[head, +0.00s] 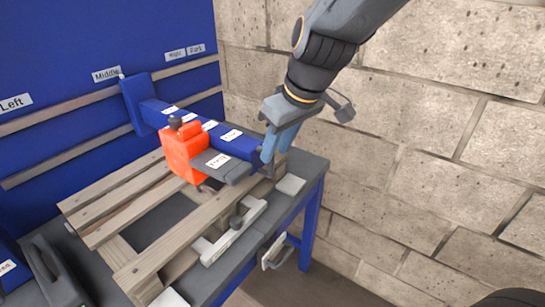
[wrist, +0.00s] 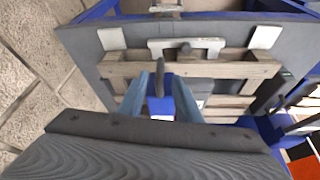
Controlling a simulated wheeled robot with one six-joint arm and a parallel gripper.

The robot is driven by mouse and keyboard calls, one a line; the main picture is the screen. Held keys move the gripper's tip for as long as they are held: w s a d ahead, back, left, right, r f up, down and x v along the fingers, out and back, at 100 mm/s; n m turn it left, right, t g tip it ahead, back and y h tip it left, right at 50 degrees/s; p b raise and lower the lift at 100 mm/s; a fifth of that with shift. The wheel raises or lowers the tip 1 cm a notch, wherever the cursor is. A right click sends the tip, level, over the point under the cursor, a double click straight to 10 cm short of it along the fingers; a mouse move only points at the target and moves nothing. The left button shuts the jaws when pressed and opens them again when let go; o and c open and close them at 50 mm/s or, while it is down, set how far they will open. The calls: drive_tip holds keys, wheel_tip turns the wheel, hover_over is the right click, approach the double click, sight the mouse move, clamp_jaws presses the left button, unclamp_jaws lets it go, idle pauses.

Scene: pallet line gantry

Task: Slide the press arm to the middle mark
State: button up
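The press arm (head: 232,140) is a blue beam reaching out from a blue plate on the back rails, with an orange block (head: 180,148) on it. Its rail plate (head: 137,100) stands just right of and below the Middle label (head: 106,74). My gripper (head: 275,150) is at the near end of the beam. In the wrist view my gripper (wrist: 161,80) has its two blue fingers on either side of an upright dark handle (wrist: 160,82), with small gaps visible. The blue beam lies below the handle. Contact at the fingertips is hard to judge.
A wooden pallet (head: 130,200) lies on the grey-topped bench (head: 300,168) under the beam. The blue back panel carries Left (head: 15,103), Right and Park labels above wooden rails (head: 60,112). A block wall (head: 430,130) stands close on the right.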

drive_tip(key=shift+v, duration=1.25)
